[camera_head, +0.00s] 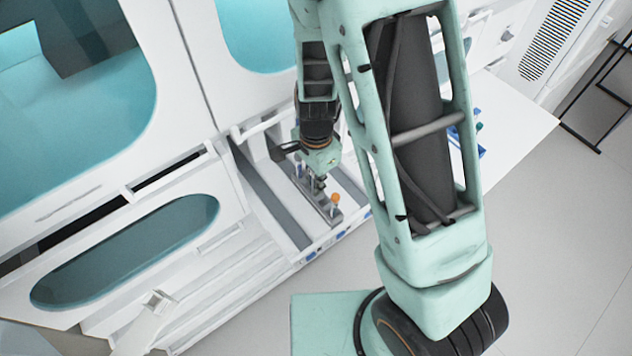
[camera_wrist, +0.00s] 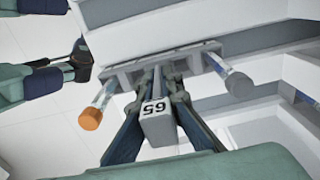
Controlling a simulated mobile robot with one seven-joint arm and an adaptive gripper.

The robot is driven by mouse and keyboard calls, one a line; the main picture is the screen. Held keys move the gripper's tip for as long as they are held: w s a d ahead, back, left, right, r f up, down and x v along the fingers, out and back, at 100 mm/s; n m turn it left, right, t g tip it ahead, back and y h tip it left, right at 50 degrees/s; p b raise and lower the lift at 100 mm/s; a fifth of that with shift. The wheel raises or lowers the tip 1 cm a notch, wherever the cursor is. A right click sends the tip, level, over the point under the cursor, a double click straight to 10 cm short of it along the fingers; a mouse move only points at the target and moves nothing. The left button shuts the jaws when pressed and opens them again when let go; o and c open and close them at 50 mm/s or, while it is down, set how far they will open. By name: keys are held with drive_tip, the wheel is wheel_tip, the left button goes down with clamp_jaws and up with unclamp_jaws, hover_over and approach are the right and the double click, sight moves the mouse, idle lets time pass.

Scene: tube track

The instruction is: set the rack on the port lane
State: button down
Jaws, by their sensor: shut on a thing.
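The rack (camera_head: 322,206) is a narrow grey holder. In the wrist view, its grey bar (camera_wrist: 205,62) runs across the picture, and a handle block (camera_wrist: 157,125) marked 65 points toward the camera. My gripper (camera_head: 319,178) is above the rack in the head view. In the wrist view, its fingers (camera_wrist: 160,85) are shut on both sides of the handle. An orange-capped tube (camera_wrist: 92,117) sits near one end of the rack and a grey-capped tube (camera_wrist: 238,84) near the other. The rack is over the white lane bed (camera_head: 291,212); whether it touches is unclear. The port lane cannot be singled out.
A dark grey strip (camera_head: 268,190) runs along the bed left of the rack. A white machine with teal windows (camera_head: 130,250) stands at the left. A white table (camera_head: 510,125) with blue items is at the right, partly behind my arm.

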drive_tip(key=c, duration=2)
unclamp_jaws()
drive_tip(key=shift+c, duration=0.2)
wheel_tip(320, 180, up, 12)
drive_tip(key=shift+f, duration=0.1)
